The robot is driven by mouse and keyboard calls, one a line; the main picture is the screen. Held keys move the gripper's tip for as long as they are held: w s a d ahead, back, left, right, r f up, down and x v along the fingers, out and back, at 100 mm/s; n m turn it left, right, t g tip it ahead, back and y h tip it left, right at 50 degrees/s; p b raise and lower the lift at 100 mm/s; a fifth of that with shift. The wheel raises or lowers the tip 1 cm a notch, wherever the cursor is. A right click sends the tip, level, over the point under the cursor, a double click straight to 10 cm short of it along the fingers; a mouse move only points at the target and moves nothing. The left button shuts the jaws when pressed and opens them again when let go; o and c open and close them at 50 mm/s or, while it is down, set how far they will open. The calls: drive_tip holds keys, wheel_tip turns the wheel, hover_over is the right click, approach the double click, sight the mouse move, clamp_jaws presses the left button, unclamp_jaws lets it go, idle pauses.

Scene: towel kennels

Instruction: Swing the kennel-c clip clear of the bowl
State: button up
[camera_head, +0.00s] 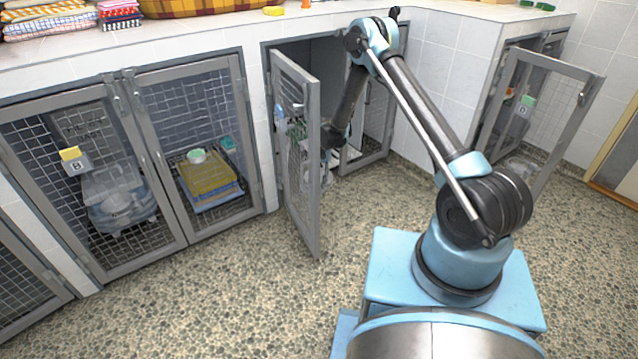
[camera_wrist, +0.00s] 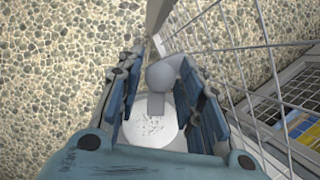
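In the wrist view a grey clip (camera_wrist: 163,76) with a rounded head and a flat tab lies between my gripper's fingers (camera_wrist: 162,62), close to the right finger. The blue-padded fingers are apart, with a small gap left of the clip. Below the clip is a round whitish bowl (camera_wrist: 148,131) with dark specks; the clip's tab overlaps its upper edge in this view. The fingers hide the bowl's sides. In the head view my gripper (camera_head: 334,140) is just right of an open mesh kennel door (camera_head: 312,165); clip and bowl are not clear there.
Wire mesh (camera_wrist: 245,60) runs close along the right of my gripper. A closed kennel pair stands at left, one with a yellow B tag (camera_head: 70,154). Another mesh door (camera_head: 569,135) stands open at right. The pebbled floor (camera_head: 230,290) in front is clear.

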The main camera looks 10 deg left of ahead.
drive_tip(key=c, duration=0.8)
drive_tip(key=shift+d, duration=0.1)
